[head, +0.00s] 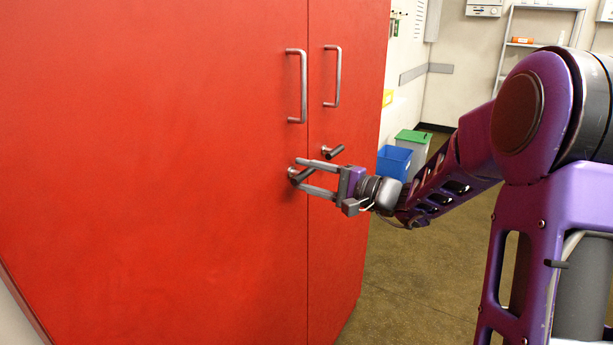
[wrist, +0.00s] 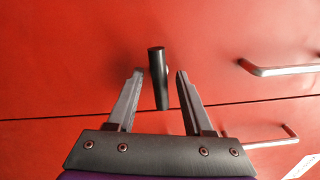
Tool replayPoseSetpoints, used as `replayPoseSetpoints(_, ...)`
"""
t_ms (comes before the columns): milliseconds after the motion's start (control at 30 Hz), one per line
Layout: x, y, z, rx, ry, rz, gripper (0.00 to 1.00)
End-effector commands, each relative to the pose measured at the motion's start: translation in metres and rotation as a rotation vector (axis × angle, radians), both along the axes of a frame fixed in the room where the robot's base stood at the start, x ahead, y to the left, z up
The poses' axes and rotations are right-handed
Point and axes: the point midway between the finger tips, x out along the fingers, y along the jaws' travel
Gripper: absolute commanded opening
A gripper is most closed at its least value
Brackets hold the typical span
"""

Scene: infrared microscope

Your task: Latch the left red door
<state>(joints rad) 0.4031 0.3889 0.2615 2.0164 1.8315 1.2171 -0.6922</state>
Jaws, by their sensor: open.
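The left red door (head: 150,150) fills the left of the head view and looks closed, nearly flush with the right red door (head: 350,60). Its dark latch handle (head: 301,176) is low near the seam, below its long pull handle (head: 303,85). My gripper (head: 300,174) is open around this latch handle. In the wrist view the latch handle (wrist: 158,78) stands between the two fingers (wrist: 160,74), with a visible gap on each side. The fingers partly hide the latch handle in the head view.
The right door has its own pull handle (head: 338,75) and latch handle (head: 334,152), close to my gripper. A blue bin (head: 394,162) and a green-lidded bin (head: 413,137) stand behind my forearm. The floor in front of the right door is clear.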

Motion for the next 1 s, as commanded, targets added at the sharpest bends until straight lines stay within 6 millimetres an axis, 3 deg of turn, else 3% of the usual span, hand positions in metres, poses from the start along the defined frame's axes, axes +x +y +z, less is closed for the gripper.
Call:
replayPoseSetpoints(267, 0.0006, 0.0011, -0.0001, 0.0, 0.0, 0.0, 0.5)
replayPoseSetpoints(533, 0.0004, 0.0009, -0.0002, 0.001, 0.001, 0.001, 0.01)
replayPoseSetpoints(1000, 0.0004, 0.0008, 0.0005, 0.016, 0.024, 0.001, 0.0)
